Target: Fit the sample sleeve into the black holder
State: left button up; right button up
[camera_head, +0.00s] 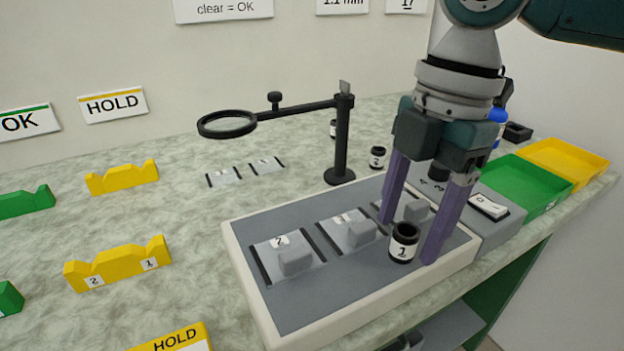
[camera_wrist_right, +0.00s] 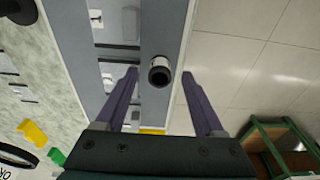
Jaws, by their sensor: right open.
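A short black sleeve with a white band marked 1 (camera_head: 404,242) stands upright at the front right of the grey fixture board; it also shows in the right wrist view (camera_wrist_right: 160,71). My right gripper (camera_head: 408,236) points down with its purple fingers open, one on each side of this sleeve. In the right wrist view there is a gap between the sleeve and each fingertip (camera_wrist_right: 160,76). A small black block with a recess (camera_head: 518,132) sits at the back right; I cannot tell whether it is the black holder. My left gripper is not in view.
The board (camera_head: 310,318) carries several grey plates with raised blocks. Green (camera_head: 533,205) and yellow (camera_head: 585,181) trays lie right. Yellow racks (camera_head: 120,268) are left. The bench's front edge is close.

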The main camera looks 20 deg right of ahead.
jog(key=shift+c, duration=0.2)
grip_shut()
dwell(0.5)
